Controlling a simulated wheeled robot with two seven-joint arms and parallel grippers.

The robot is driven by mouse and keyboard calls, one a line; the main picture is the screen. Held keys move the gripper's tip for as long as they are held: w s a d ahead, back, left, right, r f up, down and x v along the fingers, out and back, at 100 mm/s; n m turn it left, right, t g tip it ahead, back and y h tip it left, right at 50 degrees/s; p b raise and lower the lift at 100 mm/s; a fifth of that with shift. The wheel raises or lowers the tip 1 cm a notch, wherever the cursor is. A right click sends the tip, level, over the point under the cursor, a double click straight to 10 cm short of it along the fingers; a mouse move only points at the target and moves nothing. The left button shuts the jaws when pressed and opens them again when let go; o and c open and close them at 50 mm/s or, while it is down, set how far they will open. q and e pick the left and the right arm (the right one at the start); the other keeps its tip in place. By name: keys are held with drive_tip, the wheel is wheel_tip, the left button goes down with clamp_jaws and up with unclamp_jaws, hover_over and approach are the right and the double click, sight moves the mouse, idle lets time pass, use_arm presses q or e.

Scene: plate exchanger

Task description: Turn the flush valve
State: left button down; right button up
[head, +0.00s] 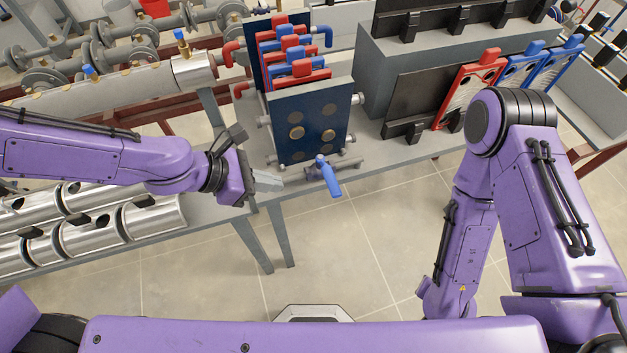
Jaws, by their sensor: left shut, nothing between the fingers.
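The flush valve (327,176) has a blue lever handle. It sits on a grey pipe at the front edge of the grey table, below the plate exchanger (310,120) with its dark blue front plate. The handle slants down and to the right over the table's edge. My left gripper (275,181) comes in from the left and is shut, with nothing in it. Its fingertips point right toward the valve and look a short way left of the handle, apart from it. My right arm is at the right; its gripper is not visible.
Red and blue plates (480,75) lean in a rack on the table at the right. A silver pipe (110,90) with blue-handled valves lies behind my left arm. Metal cylinders (150,217) lie on the lower left table. The floor in front is clear.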

sight(328, 174)
use_arm(q)
drive_tip(key=w+d+f, duration=0.2)
drive_tip(key=d+f, duration=0.3)
drive_tip(key=d, duration=0.3)
drive_tip(key=shift+w+d+b, duration=0.35)
drive_tip(key=shift+d, duration=0.05)
